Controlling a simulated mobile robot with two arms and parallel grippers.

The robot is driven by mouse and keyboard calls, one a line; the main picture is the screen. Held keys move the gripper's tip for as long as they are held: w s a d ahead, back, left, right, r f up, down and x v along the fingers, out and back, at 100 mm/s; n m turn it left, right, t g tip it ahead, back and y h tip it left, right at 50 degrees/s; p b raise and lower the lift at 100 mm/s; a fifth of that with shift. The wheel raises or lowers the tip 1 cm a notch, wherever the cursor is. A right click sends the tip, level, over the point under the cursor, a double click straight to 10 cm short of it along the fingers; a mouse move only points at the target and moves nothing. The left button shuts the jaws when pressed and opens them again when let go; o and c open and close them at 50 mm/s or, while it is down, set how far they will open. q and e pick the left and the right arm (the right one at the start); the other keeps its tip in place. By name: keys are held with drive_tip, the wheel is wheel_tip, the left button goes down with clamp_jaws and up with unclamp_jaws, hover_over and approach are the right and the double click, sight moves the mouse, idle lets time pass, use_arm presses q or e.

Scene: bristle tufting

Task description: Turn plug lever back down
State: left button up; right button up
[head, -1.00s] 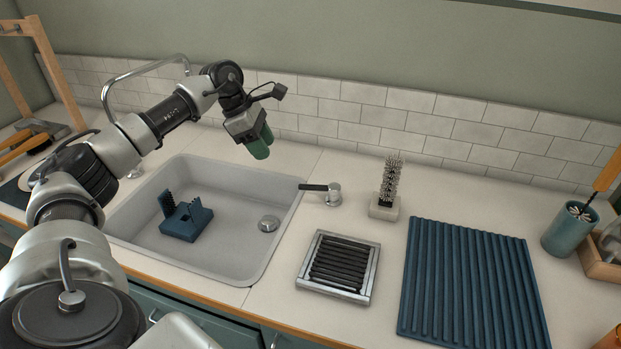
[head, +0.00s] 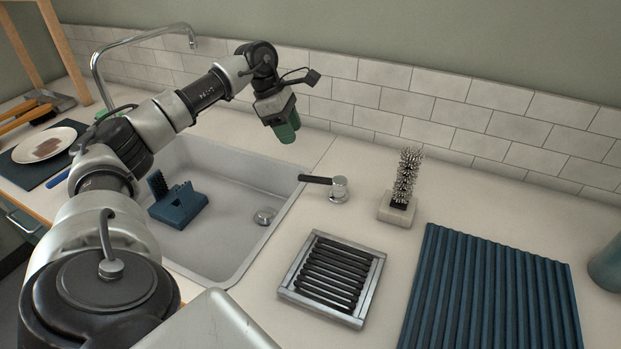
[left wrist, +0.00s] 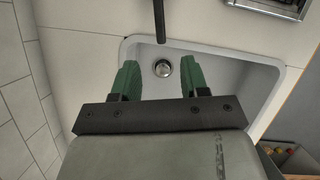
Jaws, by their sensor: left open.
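The plug lever is a black handle (head: 315,180) on a round metal base (head: 339,189), on the counter right of the sink. The handle points left toward the sink and looks about level. In the left wrist view the black lever (left wrist: 159,20) shows at the top, above the fingertips. The round metal drain plug (head: 263,217) sits in the sink floor; it also shows in the left wrist view (left wrist: 162,68). My left gripper (head: 286,132) has green fingers, is open and empty, and hangs above the sink's back right, apart from the lever. My right gripper is not in view.
The grey sink (head: 225,262) holds a blue brush block (head: 178,206). A curved faucet (head: 135,42) stands behind it. A bristle brush on a stone base (head: 397,210), a slatted metal tray (head: 300,290) and a ribbed blue mat (head: 490,290) lie right of the lever.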

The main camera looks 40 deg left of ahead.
sight(310, 177)
use_arm(q)
drive_tip(key=x, duration=0.4)
drive_tip(key=b+x, duration=0.1)
drive_tip(key=x, duration=0.8)
drive_tip(key=shift+s+a+f, duration=0.1)
drive_tip(key=shift+a+f, duration=0.05)
drive_tip(key=shift+a, duration=0.15)
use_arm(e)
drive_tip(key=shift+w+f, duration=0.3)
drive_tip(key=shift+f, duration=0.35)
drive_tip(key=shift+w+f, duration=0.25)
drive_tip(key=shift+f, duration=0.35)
use_arm(q)
drive_tip(key=shift+c, duration=0.3)
clamp_jaws()
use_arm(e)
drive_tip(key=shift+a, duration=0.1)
